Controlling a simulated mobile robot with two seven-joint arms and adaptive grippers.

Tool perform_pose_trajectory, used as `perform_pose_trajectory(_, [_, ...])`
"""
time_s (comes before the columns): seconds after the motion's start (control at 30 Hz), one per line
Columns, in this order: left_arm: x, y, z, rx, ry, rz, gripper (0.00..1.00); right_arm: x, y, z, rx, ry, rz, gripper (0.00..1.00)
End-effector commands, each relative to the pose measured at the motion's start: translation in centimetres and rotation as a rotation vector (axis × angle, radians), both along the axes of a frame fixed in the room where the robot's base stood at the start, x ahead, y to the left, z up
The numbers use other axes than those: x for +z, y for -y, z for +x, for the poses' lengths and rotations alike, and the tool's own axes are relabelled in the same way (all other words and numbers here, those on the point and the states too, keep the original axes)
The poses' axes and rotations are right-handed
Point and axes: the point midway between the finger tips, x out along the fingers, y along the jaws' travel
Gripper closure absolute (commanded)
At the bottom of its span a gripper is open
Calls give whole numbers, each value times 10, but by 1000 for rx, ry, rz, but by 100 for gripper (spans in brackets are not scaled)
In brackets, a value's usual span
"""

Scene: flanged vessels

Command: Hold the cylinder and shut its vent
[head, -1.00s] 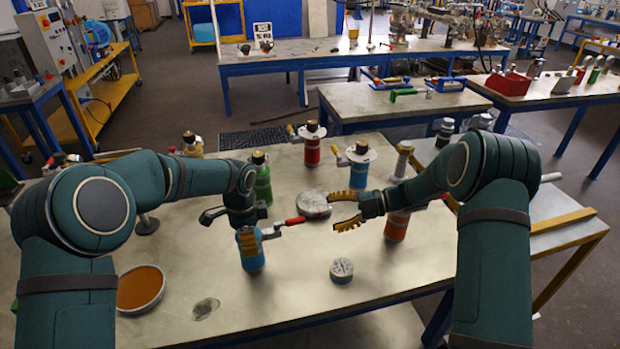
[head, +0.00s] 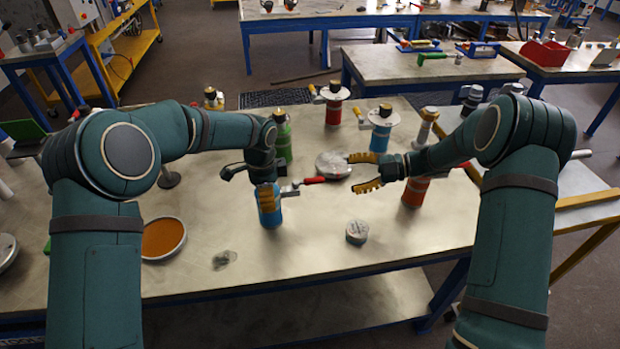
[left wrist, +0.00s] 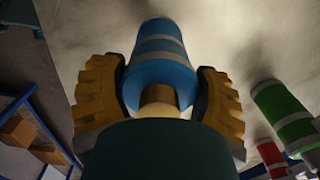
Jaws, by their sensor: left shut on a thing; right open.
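A blue cylinder (head: 270,214) stands upright near the middle front of the table. My left gripper (head: 266,197) is shut on its upper part. In the left wrist view, both yellow finger pads of the left gripper (left wrist: 160,95) flank the blue cylinder (left wrist: 160,65), with a brass neck below. A lever with a red handle (head: 314,180) sticks out to the right of the cylinder's top. My right gripper (head: 364,172) is open and empty, to the right of the red handle and apart from it. The cylinder's top is partly hidden by my left gripper.
Green (head: 282,141), red (head: 333,108) and blue-white (head: 380,130) cylinders stand behind. An orange one (head: 415,190) stands right of my right gripper. A grey disc (head: 333,164) lies behind the handle, a small round block (head: 357,232) in front. An orange-filled dish (head: 163,238) is at left.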

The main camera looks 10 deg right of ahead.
Motion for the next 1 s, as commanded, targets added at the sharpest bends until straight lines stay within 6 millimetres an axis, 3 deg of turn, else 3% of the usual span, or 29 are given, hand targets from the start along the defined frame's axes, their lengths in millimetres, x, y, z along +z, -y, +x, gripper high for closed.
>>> perform_pose_trajectory(0.1, [-1, -1, 0, 1, -1, 2, 76, 0, 0, 0, 0, 0, 0, 49])
perform_pose_trajectory(0.13, [-1, -1, 0, 1, -1, 2, 23, 0, 0, 0, 0, 0, 0, 49])
perform_pose_trajectory(0.2, [-1, -1, 0, 1, -1, 2, 0, 0, 0, 0, 0, 0, 0, 49])
perform_pose_trajectory(0.57, [4, 0, 0, 0, 1, 0, 0, 0, 0, 0, 0, 0, 0, 49])
perform_pose_trajectory(0.67, [16, 0, 1, 0, 3, -1, 0, 0, 0, 0, 0, 0, 0, 49])
perform_pose_trajectory(1.0, [83, -1, 1, 1, 3, 0, 0, 0, 0, 0, 0, 0, 0, 49])
